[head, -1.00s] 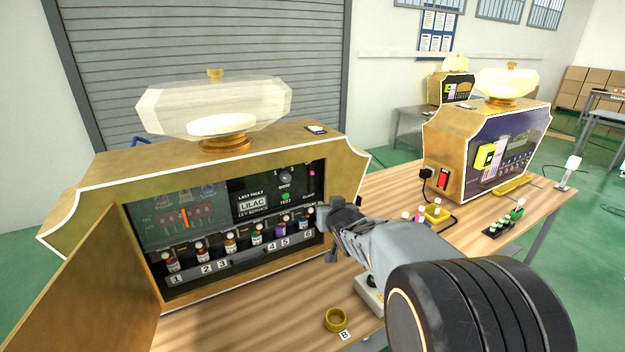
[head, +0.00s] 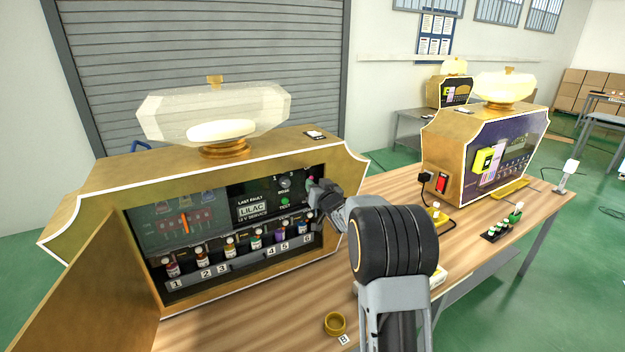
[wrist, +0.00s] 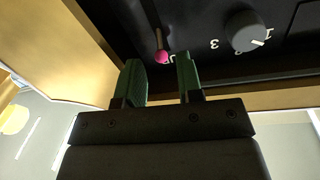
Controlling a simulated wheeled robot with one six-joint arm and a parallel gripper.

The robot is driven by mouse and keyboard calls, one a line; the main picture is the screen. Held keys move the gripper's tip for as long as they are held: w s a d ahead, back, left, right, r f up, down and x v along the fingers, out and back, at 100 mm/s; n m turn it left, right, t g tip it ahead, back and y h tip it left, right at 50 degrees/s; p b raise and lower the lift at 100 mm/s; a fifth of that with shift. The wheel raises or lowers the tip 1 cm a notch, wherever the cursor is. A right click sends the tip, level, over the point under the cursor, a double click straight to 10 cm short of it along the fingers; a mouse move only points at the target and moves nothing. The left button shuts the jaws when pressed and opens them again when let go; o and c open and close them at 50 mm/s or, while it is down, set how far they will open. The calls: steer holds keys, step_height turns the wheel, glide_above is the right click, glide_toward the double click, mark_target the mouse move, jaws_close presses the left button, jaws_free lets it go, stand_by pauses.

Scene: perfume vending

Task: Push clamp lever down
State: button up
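In the wrist view a thin lever with a pink ball tip (wrist: 161,57) stands out from the black panel; I take it for the clamp lever. My gripper (wrist: 160,68) is open, with one green-padded finger on each side of the ball's position in the picture. The ball shows in the gap at the fingertips; I cannot tell whether a finger touches it. In the head view my gripper (head: 316,187) is at the upper right of the open machine's (head: 335,165) panel and mostly hides the lever there.
A mode knob (wrist: 245,31) is close by on the panel. A row of small bottles (head: 256,238) stands in the bay below. The open door (head: 95,290) is at the left. A brass ring (head: 335,323) lies on the wooden table (head: 230,325).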

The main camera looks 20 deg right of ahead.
steer(key=shift+w, duration=1.65)
jaws_close()
